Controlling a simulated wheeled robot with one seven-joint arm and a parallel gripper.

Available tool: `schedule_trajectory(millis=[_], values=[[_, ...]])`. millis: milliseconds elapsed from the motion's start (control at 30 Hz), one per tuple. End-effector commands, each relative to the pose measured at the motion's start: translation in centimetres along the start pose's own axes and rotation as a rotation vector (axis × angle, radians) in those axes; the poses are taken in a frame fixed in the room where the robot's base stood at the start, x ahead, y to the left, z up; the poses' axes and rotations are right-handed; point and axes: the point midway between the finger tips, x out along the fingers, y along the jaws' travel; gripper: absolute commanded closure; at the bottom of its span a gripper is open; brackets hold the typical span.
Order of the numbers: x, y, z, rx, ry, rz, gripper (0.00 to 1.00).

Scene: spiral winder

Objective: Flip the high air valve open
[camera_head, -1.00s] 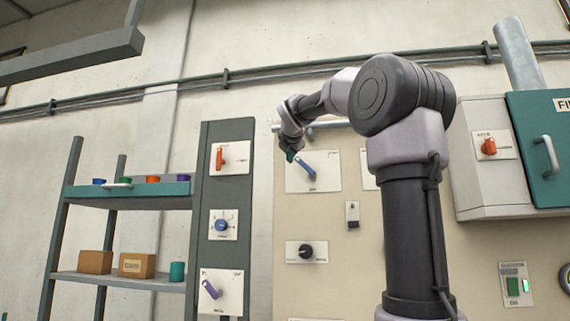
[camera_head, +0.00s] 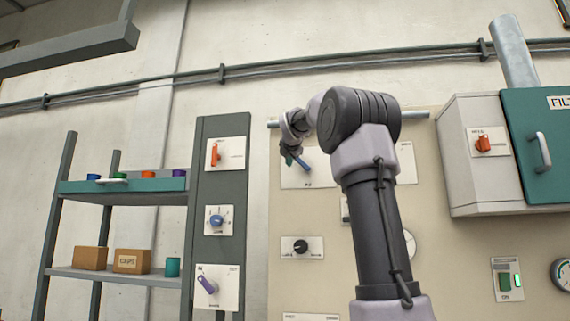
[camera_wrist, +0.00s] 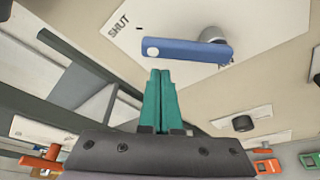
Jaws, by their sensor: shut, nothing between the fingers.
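The valve is a blue lever (camera_head: 304,166) on a white plate (camera_head: 289,180), at the upper left of the beige panel. In the wrist view the blue lever (camera_wrist: 190,50) lies across the top, with a round pivot at its right end and the word SHUT on the white plate (camera_wrist: 160,20) beyond its left end. My gripper (camera_head: 289,160) is at the lever's upper left end in the head view. In the wrist view its teal fingers (camera_wrist: 161,72) are together and empty, tips just below the lever's free left half. I cannot tell whether they touch it.
A dark post left of the panel carries an orange lever (camera_head: 214,155), a blue knob (camera_head: 217,221) and a purple lever (camera_head: 206,285). A black knob (camera_head: 301,246) sits below the valve. A pipe (camera_head: 410,115) runs along the panel's top. A teal-doored cabinet (camera_head: 545,185) stands right.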

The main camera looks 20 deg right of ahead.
Motion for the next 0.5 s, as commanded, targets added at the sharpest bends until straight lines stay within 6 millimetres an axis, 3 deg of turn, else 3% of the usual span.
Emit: schedule_trajectory(millis=[200, 500], values=[[-0.4, -0.04, 1.3, 0.0, 0.002, -0.002, 1.0], [-0.45, -0.04, 1.37, -0.001, 0.003, -0.002, 1.0]])
